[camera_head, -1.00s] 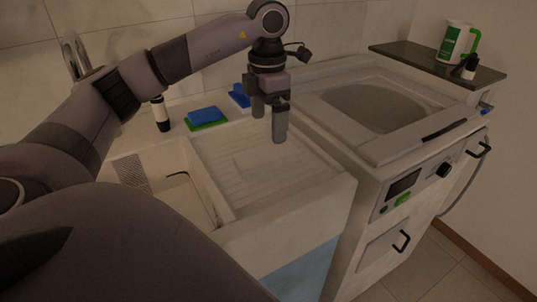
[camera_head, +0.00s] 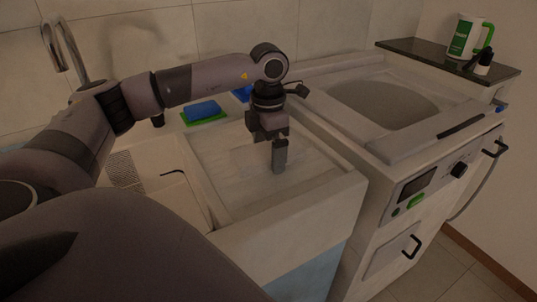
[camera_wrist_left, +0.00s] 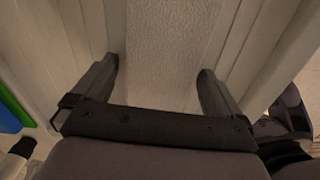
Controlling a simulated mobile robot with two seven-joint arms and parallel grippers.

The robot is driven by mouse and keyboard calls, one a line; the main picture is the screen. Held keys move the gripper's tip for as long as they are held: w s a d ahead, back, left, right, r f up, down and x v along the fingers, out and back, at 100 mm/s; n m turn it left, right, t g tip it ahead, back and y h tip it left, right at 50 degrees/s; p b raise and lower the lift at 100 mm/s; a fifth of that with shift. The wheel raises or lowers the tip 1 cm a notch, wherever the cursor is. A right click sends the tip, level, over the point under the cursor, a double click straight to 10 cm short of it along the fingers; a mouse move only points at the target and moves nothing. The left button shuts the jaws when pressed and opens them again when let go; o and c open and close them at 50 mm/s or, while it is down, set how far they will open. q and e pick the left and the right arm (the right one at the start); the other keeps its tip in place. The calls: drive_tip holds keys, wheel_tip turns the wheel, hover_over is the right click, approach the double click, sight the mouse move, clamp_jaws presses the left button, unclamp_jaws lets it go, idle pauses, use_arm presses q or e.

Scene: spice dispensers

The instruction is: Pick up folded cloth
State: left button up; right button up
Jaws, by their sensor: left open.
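A pale, textured folded cloth (camera_wrist_left: 165,40) lies flat on the ribbed drainboard (camera_wrist_left: 65,50) in the left wrist view. In the head view it blends with the pale drainboard and its edges are hard to tell. My left gripper (camera_head: 278,160) points down low over the drainboard in the head view. In the left wrist view the gripper (camera_wrist_left: 158,72) is open, with one finger to each side of the cloth and nothing held. How far the fingertips are above the board is unclear. My right gripper is not in view.
A blue sponge on a green pad (camera_head: 203,111) lies behind the sink, with another blue item (camera_head: 241,93) nearby. The sink basin (camera_head: 160,190) is left of the drainboard. A top-opening washer (camera_head: 385,105) stands right. A dark shelf (camera_head: 440,60) holds a white-green jug (camera_head: 467,36).

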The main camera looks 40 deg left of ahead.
use_arm(q)
drive_tip(key=c, duration=1)
drive_tip(key=shift+r, duration=0.1)
